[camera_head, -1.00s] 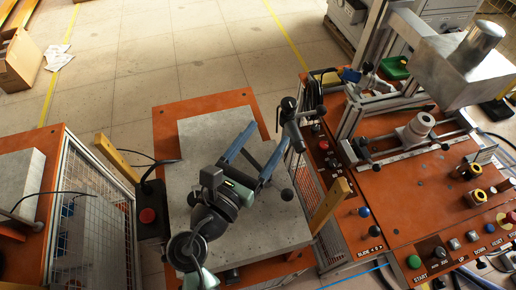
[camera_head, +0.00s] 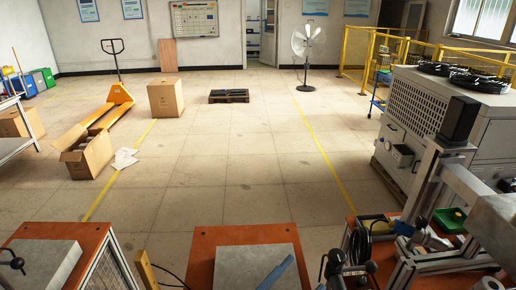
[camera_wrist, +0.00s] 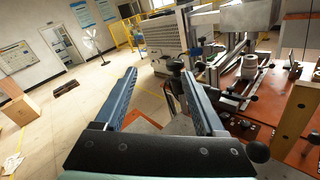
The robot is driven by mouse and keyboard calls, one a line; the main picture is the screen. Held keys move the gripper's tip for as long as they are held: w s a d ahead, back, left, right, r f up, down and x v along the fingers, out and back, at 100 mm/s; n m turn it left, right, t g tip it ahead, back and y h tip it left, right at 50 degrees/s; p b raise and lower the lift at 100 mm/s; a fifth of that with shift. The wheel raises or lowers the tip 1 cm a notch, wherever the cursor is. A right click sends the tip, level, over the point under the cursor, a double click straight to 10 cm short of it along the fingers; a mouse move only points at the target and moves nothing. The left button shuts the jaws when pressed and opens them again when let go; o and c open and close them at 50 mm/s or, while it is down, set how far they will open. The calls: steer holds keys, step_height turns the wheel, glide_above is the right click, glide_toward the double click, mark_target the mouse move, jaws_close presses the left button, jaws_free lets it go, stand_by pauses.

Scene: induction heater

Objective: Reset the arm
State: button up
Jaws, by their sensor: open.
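My gripper (camera_wrist: 159,74) shows in the wrist view with its two long blue fingers spread wide and nothing between them. In the head view only a piece of a blue finger (camera_head: 276,272) shows at the bottom edge, in front of the grey plate on the orange table (camera_head: 245,236). The rest of my arm is below the picture. In the wrist view a dark knobbed post (camera_wrist: 175,66) stands beyond the gap between the fingers.
The metal-framed machine (camera_head: 425,200) stands close on the right, also right of my fingers in the wrist view (camera_wrist: 245,65). An orange bench (camera_head: 75,235) is at left. The tiled floor ahead is open, with cardboard boxes (camera_head: 166,97), a pallet truck (camera_head: 112,105) and a fan (camera_head: 307,45) farther off.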

steer(key=w+a+r+m+t+y, duration=0.1)
steer(key=w+r+m+t+y, duration=0.15)
steer(key=r+m, duration=0.6)
steer(key=w+a+r+m+t+y, duration=0.25)
steer(key=r+m, duration=0.25)
steer(key=r, duration=0.7)
steer(key=s+a+r+m+t+y, duration=0.2)
steer(key=s+r+m+t+y, duration=0.1)
steer(key=r, duration=0.7)
steer(key=s+a+r+m+t+y+b, duration=0.1)
steer(key=s+r+m+t+y, duration=0.2)
steer(key=s+r+m+t, duration=0.3)
step_height(320, 180, up, 5)
steer(key=shift+s+a+r+m+y, duration=0.2)
steer(key=shift+s+a+m+y, duration=0.15)
steer(key=shift+s+m, duration=0.45)
steer(key=shift+s, duration=0.15)
